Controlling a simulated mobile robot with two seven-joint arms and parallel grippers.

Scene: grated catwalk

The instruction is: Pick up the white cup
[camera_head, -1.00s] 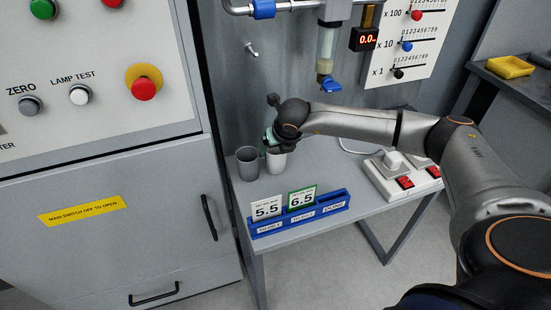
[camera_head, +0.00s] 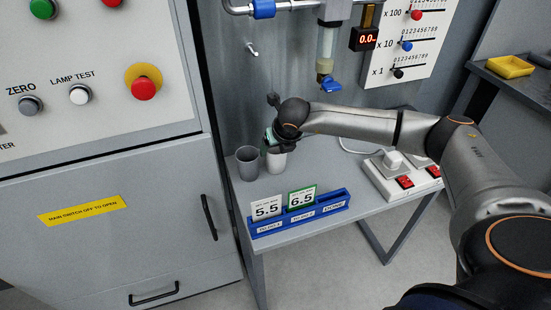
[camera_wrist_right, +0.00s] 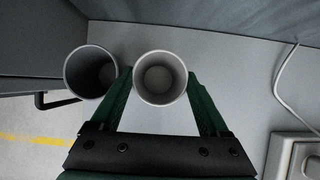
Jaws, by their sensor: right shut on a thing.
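The white cup (camera_head: 276,162) stands upright on the small grey table, just right of a grey cup (camera_head: 247,163). My right gripper (camera_head: 270,140) is at the white cup's upper part and hides its rim in the head view. In the right wrist view the white cup (camera_wrist_right: 160,78) is seen from above, empty, between the two green fingers of my right gripper (camera_wrist_right: 160,88). The fingers are shut on its sides. The grey cup (camera_wrist_right: 90,72) is close beside the left finger there. My left gripper is not in view.
A blue card rack (camera_head: 300,214) with cards 5.5 and 6.5 stands at the table's front edge (camera_head: 358,221). A nozzle with a blue tap (camera_head: 331,85) hangs behind my right arm.

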